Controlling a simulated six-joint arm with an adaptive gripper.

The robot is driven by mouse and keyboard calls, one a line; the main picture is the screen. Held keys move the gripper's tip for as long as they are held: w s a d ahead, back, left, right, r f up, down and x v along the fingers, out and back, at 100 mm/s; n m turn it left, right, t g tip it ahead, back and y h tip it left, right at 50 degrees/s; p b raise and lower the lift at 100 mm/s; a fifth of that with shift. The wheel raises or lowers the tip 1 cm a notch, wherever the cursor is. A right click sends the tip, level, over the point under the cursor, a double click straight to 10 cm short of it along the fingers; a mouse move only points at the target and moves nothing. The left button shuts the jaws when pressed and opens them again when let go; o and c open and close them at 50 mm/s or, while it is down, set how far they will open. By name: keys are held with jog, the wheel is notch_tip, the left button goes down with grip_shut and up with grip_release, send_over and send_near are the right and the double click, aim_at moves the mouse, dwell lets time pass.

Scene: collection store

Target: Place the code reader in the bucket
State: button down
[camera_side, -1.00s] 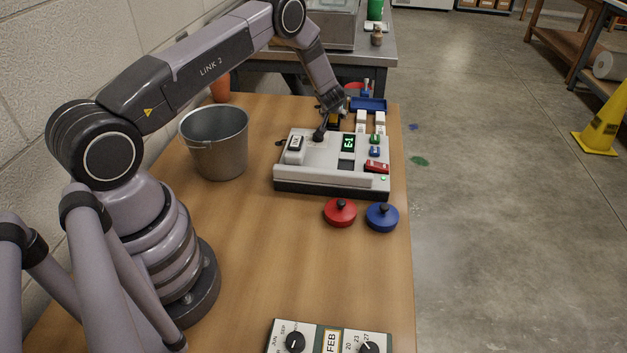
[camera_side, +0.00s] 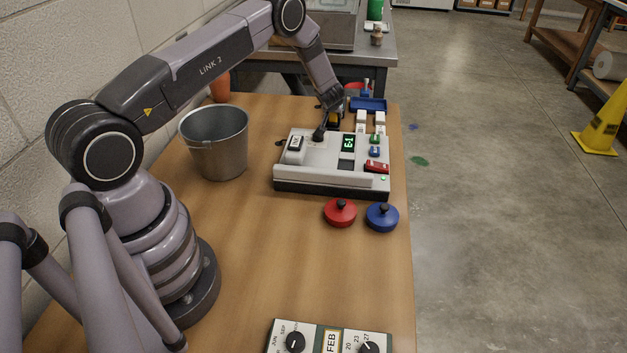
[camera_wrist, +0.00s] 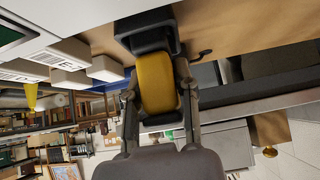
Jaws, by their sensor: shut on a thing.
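The code reader is a yellow and black handheld thing. In the wrist view its yellow body (camera_wrist: 158,88) lies between my two fingers, with its black head beyond the fingertips. My gripper (camera_wrist: 158,98) is shut on it. In the side view my gripper (camera_side: 333,106) is at the far end of the wooden table, behind the pale console, and only a little yellow of the code reader (camera_side: 335,119) shows. I cannot tell whether the reader touches the table. The grey metal bucket (camera_side: 219,155) stands upright on the table, to the left of the console and away from my gripper.
The console (camera_side: 320,160) with buttons and a green display stands between my gripper and the near table. White boxes (camera_side: 380,117) and a blue tray (camera_side: 368,104) are right of my gripper. Red (camera_side: 340,214) and blue (camera_side: 382,218) knobbed discs lie in front of the console.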

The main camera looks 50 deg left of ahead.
jog(key=shift+r, duration=0.45)
jog(key=r, duration=0.2)
jog(key=shift+s+r, duration=0.2)
jog(key=shift+r, duration=0.15)
jog(key=s+d+r+n+g+y, duration=0.1)
jog(key=s+d+r+n+g, duration=0.15)
jog(key=s+r, duration=0.75)
jog(key=s+d+r+n+g+y, duration=0.15)
jog(key=s+r+n, duration=0.3)
jog(key=s, duration=0.95)
jog(key=s+d+r+n+g, duration=0.1)
jog(key=s+r+n+g, duration=0.1)
jog(key=s+r, duration=0.9)
send_over(244, 110)
notch_tip(244, 110, down, 12)
jog(key=shift+s+d+f, duration=0.1)
jog(key=shift+d, duration=0.05)
jog(key=shift+f, duration=1.55)
jog(key=shift+f, duration=0.1)
